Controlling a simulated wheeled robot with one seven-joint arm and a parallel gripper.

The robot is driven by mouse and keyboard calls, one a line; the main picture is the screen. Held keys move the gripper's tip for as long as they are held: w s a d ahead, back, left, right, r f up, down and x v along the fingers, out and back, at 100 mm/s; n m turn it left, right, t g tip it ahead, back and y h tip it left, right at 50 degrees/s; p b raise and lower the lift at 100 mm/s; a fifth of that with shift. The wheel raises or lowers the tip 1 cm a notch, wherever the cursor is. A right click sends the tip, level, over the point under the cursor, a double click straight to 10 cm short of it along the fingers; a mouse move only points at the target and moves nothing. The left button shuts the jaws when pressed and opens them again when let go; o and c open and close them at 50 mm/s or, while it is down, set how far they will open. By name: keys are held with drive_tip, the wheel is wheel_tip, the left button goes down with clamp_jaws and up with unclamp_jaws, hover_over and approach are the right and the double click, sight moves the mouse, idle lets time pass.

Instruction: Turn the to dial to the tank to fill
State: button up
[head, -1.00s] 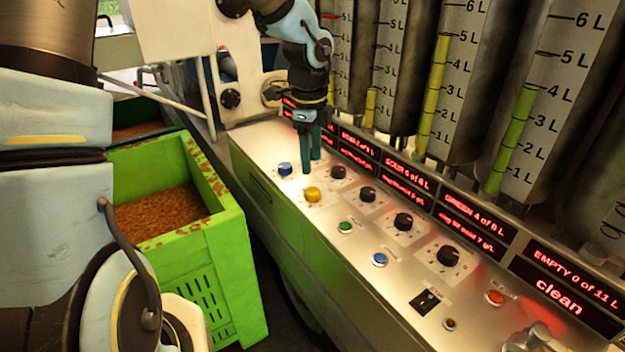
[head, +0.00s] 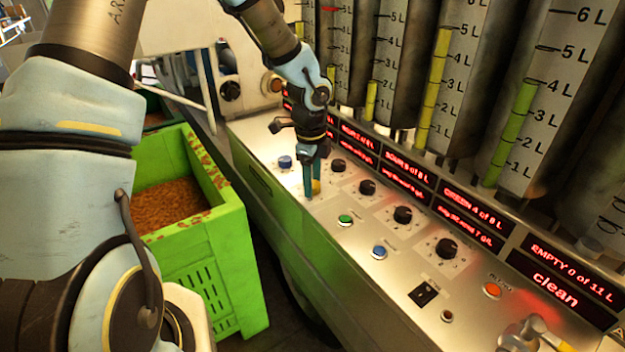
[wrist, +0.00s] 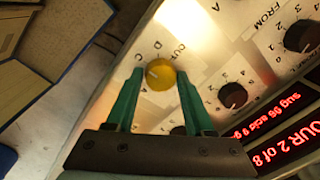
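The yellow dial (wrist: 160,75) sits on the metal panel, with letters including C, D and the word OUT printed around it; I take it for the to dial. In the head view, only a sliver of the yellow dial (head: 316,187) shows behind my fingers. My gripper (wrist: 161,73) is down at the dial, with one green finger on each side of it. The fingers stand apart and I see no clear grip on it. In the head view, my gripper (head: 312,190) points straight down. The display (head: 562,280) at right reads EMPTY 0 of 11 L, clean.
Black dials (head: 403,215) line the panel to the right, one marked FROM in the wrist view (wrist: 300,36). A blue knob (head: 285,162), a green button (head: 345,220) and a blue button (head: 379,252) are close by. Gauged tanks (head: 520,110) stand behind. A green crate (head: 215,265) is at left.

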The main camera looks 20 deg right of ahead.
clamp_jaws()
drive_tip(key=shift+n, duration=0.3)
drive_tip(key=n+b, duration=0.1)
drive_tip(key=n, duration=0.2)
drive_tip(key=shift+d+b, duration=0.1)
drive_tip(key=shift+b, duration=0.3)
drive_tip(key=shift+n+y+b, duration=0.3)
drive_tip(key=shift+n+b, duration=0.5)
drive_tip(key=shift+n, duration=1.7)
drive_tip(key=shift+o, duration=0.9)
unclamp_jaws()
